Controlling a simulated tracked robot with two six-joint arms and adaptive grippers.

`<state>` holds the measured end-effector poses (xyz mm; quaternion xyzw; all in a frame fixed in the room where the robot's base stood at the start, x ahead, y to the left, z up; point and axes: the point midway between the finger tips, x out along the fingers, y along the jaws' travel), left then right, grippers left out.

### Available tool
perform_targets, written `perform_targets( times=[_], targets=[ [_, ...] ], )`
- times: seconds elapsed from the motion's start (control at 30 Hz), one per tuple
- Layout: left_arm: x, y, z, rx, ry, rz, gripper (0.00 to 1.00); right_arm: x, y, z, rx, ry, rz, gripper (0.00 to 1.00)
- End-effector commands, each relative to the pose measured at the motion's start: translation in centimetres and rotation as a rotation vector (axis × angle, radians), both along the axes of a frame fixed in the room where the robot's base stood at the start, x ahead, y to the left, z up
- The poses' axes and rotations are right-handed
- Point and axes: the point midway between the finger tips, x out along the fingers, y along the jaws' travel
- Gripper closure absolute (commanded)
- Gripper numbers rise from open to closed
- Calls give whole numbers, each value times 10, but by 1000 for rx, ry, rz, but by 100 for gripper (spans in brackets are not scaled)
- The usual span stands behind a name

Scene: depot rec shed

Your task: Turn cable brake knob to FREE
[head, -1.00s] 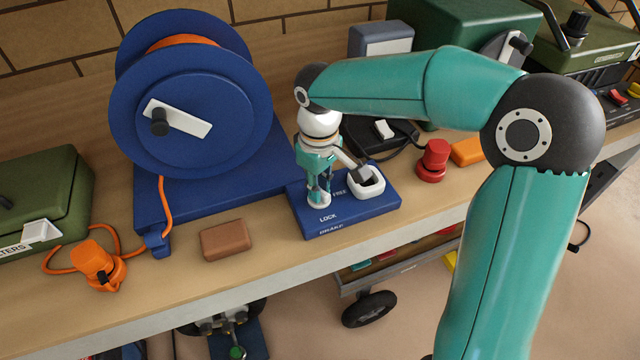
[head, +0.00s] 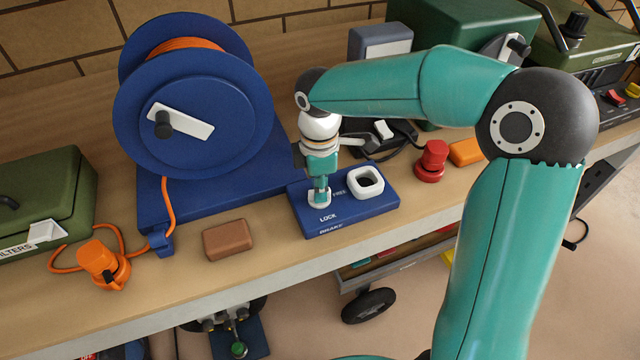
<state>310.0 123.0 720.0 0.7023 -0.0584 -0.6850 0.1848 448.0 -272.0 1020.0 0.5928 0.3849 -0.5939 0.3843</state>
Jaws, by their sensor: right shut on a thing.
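The blue brake panel (head: 383,200) lies on the bench beside the cable reel. It carries the printed words LOCK, FREE and BRAKE. LOCK is near the front edge and FREE is farther back to its right. My right gripper (head: 320,196) points down at the left part of the panel, shut on the brake knob. The fingers and wrist hide most of the knob, so its pointer direction cannot be made out. A white square ring (head: 367,182) with a dark opening stands on the panel to the right of the gripper, apart from it. My left gripper is not in view.
The blue cable reel (head: 190,115) with orange cable stands left of the panel. A brown block (head: 226,239) and orange plug (head: 102,262) lie along the front edge. A red knob-shaped item (head: 432,160) and orange block (head: 466,152) are to the right. A grey-and-white box (head: 381,42) stands behind.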

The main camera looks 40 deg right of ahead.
Motion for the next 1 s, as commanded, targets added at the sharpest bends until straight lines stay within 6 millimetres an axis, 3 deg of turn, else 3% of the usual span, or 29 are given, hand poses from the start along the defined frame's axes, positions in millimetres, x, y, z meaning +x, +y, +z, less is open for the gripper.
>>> perform_targets(
  times=[0.37, 0.9, 0.93, 1.0],
  targets=[
    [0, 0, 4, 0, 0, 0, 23, 1, -1, 2, -1, -5, 175, 100],
    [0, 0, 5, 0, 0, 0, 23, 1, -1, 2, -1, -6, 202, 100],
    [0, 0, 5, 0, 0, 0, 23, 1, -1, 2, -2, -5, 202, 80],
    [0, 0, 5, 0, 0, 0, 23, 1, -1, 2, -2, -5, 201, 68]
  ],
)
